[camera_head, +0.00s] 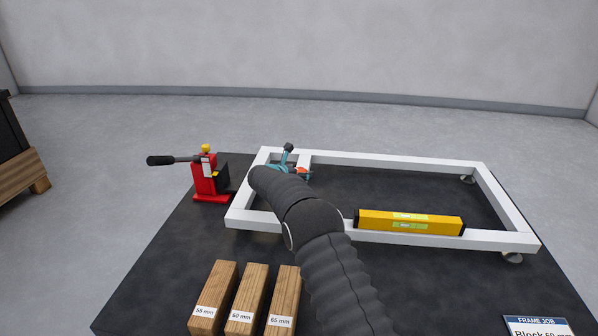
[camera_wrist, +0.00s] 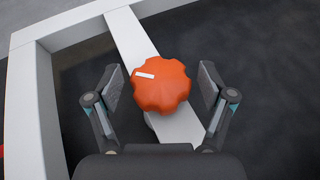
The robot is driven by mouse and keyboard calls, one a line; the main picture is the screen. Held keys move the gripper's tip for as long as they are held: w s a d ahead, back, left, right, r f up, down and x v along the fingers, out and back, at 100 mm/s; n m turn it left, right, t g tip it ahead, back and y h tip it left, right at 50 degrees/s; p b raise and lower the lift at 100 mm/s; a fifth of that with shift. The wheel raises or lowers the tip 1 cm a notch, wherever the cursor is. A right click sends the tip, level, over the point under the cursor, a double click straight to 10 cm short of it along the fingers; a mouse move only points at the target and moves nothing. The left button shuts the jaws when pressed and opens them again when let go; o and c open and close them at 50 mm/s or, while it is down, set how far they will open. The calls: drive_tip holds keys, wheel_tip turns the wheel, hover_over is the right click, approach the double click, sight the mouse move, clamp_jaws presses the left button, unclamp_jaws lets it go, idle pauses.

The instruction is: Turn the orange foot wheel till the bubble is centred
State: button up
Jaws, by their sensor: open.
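The orange foot wheel (camera_wrist: 162,88) is a lobed knob with a white mark, on the white frame's crossbar in the wrist view. My gripper (camera_wrist: 164,84) is open, with one finger on each side of the wheel and a gap at each side. In the head view, a small orange part of the wheel (camera_head: 303,171) shows beyond my dark arm, which hides much of that spot. The yellow spirit level (camera_head: 409,222) lies on the near bar of the white frame (camera_head: 395,159). Its vials look green; the bubble is too small to tell.
A red jack (camera_head: 206,178) with a dark handle stands left of the frame. Three wooden blocks (camera_head: 245,300) marked 55, 60 and 65 mm lie at the front of the black table (camera_head: 150,290). A job card (camera_head: 540,326) lies at front right.

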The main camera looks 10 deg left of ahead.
drive_tip(key=c, duration=1.2)
drive_tip(key=shift+o, duration=0.2)
drive_tip(key=shift+w+d+f+n+b, duration=0.1)
drive_tip(key=shift+n+b, duration=0.2)
drive_tip(key=shift+b, duration=0.55)
